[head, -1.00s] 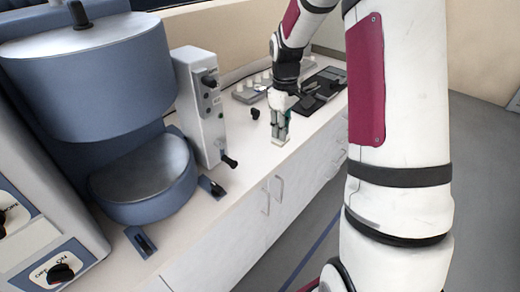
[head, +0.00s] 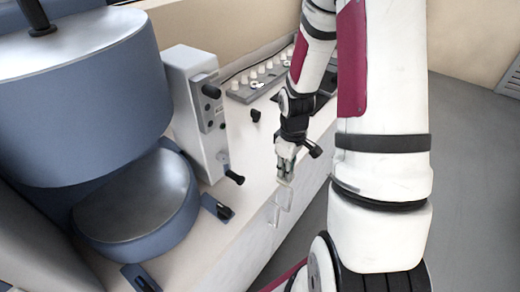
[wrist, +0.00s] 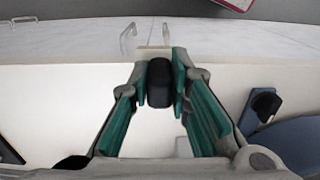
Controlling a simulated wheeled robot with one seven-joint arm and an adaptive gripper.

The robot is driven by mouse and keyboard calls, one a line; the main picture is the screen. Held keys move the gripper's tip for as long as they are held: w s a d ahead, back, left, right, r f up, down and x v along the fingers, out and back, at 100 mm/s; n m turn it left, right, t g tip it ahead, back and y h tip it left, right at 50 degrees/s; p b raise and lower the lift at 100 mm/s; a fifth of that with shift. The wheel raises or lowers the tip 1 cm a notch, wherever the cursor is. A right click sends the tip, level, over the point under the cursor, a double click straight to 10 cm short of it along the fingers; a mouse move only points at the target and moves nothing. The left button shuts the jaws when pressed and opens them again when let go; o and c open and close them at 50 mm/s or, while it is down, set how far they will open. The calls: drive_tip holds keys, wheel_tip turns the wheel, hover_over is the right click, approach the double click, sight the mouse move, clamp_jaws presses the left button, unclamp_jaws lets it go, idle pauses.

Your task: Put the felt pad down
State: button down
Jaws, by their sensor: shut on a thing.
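My gripper (head: 286,181) is at the front edge of the pale counter (head: 262,170) in the head view, pointing down. In the wrist view its green-lined fingers (wrist: 158,72) are shut on a dark block. I take this dark block (wrist: 159,84) with the cream piece (wrist: 153,53) at the fingertips to be the felt pad. The cream piece overlaps the counter's front edge in the wrist view. I cannot tell whether it touches the counter. In the head view the pad is mostly hidden by the fingers.
A large blue machine (head: 95,95) and a white control box (head: 192,110) stand left of my gripper. A small black knob (head: 255,115) and a strip of white pegs (head: 258,82) are behind it. Cabinet handles (head: 284,207) stick out below the edge. Bare counter lies left of my gripper.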

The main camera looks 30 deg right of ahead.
drive_tip(key=w+d, duration=0.1)
drive_tip(key=w, duration=0.4)
drive_tip(key=w+d+f, duration=0.1)
drive_tip(key=w, duration=0.4)
drive_tip(key=w+d, duration=0.1)
drive_tip(key=w, duration=0.4)
drive_tip(key=shift+f, duration=0.15)
drive_tip(key=shift+w+f, duration=0.2)
drive_tip(key=shift+f, duration=0.15)
drive_tip(key=shift+f+p, duration=0.45)
drive_tip(key=shift+f, duration=1)
drive_tip(key=shift+f, duration=0.1)
drive_tip(key=c, duration=1.9)
unclamp_jaws()
drive_tip(key=o, duration=0.4)
